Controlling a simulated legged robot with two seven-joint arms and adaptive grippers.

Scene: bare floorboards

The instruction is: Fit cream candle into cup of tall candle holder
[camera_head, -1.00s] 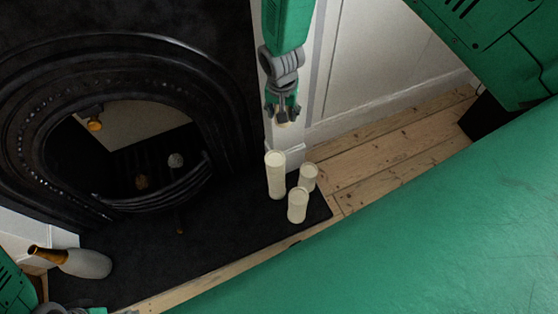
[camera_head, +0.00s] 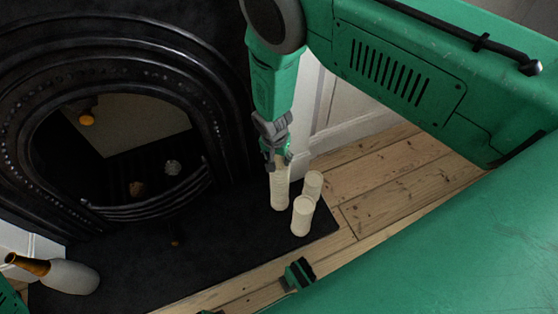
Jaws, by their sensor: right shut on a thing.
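My right gripper (camera_head: 277,160) points down at the top of the tall cream candle holder (camera_head: 280,192), which stands upright on the black hearth. The gripper is shut on the cream candle, which its fingers mostly hide. The holder's cup is also hidden, so I cannot tell whether the candle is in it or just above it. Two shorter cream cylinders stand close by on the right, one at the back (camera_head: 313,185) and one in front (camera_head: 303,215). A green and black part at the bottom edge may belong to my left gripper, but its jaws cannot be made out.
A black fireplace (camera_head: 120,130) fills the left. Bare floorboards (camera_head: 385,185) extend right of the short cylinders. A white panelled wall (camera_head: 350,95) is behind.

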